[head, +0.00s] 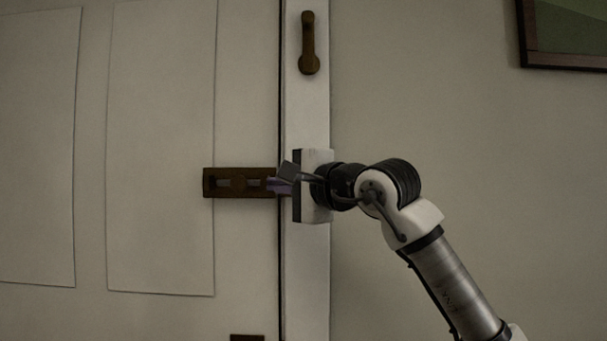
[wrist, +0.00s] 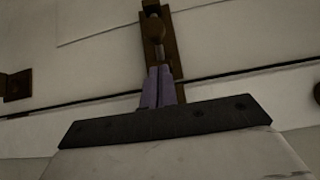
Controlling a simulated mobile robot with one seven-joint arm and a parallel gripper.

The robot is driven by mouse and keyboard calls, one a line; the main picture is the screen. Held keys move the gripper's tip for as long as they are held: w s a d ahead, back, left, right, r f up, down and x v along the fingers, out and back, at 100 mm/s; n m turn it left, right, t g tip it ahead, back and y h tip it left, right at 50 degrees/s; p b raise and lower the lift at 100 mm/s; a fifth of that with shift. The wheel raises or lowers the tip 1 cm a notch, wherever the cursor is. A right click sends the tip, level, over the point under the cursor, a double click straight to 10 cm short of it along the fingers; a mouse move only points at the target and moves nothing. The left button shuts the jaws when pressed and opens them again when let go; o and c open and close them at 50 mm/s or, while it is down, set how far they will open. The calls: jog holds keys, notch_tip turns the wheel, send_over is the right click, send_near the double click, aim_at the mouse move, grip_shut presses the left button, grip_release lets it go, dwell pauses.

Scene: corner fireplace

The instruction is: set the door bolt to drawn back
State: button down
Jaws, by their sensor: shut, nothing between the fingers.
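The door bolt (head: 238,182) is a brown metal plate with a slot and a rod, mounted level on the white door near its right edge. In the wrist view the bolt (wrist: 154,30) runs away from my gripper, with a round knob on it. My gripper (head: 273,185) is shut and empty, its purple fingers at the right end of the bolt plate, over the door edge. In the wrist view the fingers (wrist: 160,72) are together, beside the bolt's near end. I cannot tell whether they touch it. The bolt's right end is partly hidden by my gripper.
A brown handle (head: 309,45) hangs on the white frame strip above my gripper. The panelled door (head: 160,120) fills the left. A brown fitting (head: 247,338) shows at the bottom edge. A framed picture (head: 565,60) hangs at upper right. The wall between is clear.

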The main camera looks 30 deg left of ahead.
aim_at(236, 184)
jog(key=shift+s+a+p, duration=0.15)
jog(key=shift+s+a, duration=0.3)
jog(key=shift+a, duration=0.2)
jog(key=shift+s+a+p, duration=0.15)
jog(key=shift+s+a, duration=0.3)
jog(key=shift+a, duration=0.15)
jog(key=s+a, duration=0.2)
jog(key=a, duration=0.1)
jog(key=shift+s+a+b, duration=0.1)
jog(key=shift+a+b, duration=0.15)
jog(key=shift+b, duration=0.05)
jog(key=shift+d, duration=0.15)
